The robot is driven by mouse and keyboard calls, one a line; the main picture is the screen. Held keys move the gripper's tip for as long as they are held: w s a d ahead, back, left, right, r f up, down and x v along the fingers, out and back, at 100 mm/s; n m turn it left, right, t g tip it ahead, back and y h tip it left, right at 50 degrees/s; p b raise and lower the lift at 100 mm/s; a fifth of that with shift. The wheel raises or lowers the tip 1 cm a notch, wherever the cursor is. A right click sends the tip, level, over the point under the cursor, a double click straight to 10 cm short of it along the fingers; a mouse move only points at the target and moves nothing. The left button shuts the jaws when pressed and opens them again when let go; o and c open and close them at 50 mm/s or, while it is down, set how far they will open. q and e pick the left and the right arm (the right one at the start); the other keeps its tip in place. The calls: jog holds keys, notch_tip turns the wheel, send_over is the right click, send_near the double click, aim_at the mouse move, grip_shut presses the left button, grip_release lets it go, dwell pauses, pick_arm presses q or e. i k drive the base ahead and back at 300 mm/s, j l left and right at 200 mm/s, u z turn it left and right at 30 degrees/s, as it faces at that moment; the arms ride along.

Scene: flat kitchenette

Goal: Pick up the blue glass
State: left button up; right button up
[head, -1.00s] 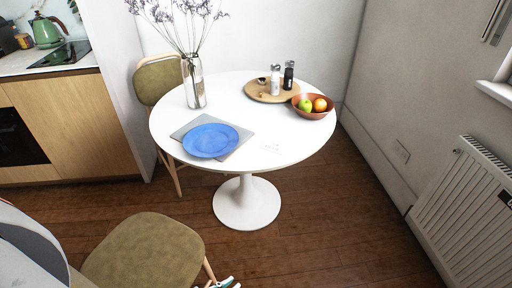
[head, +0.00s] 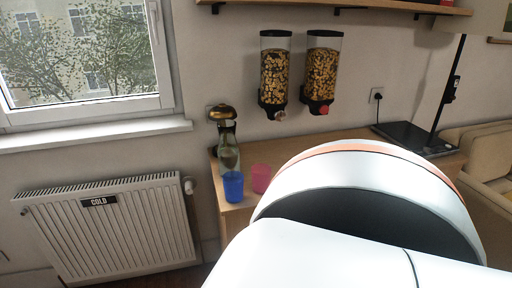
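A blue glass (head: 233,187) stands upright near the left front edge of a wooden counter (head: 234,216). A pink glass (head: 261,178) stands just to its right. A dark bottle-like vessel with a gold top (head: 227,140) stands behind the blue glass. Neither of my grippers is in view. A large white part of my own arm fills the lower right of the head view and hides much of the counter.
Two cereal dispensers (head: 275,72) hang on the wall above the counter. A dark stand (head: 440,105) is at the counter's right. A radiator (head: 110,235) is under the window at left. A sofa (head: 490,150) is at far right.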

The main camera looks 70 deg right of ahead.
aim_at(233, 181)
jog(key=z, duration=1.95)
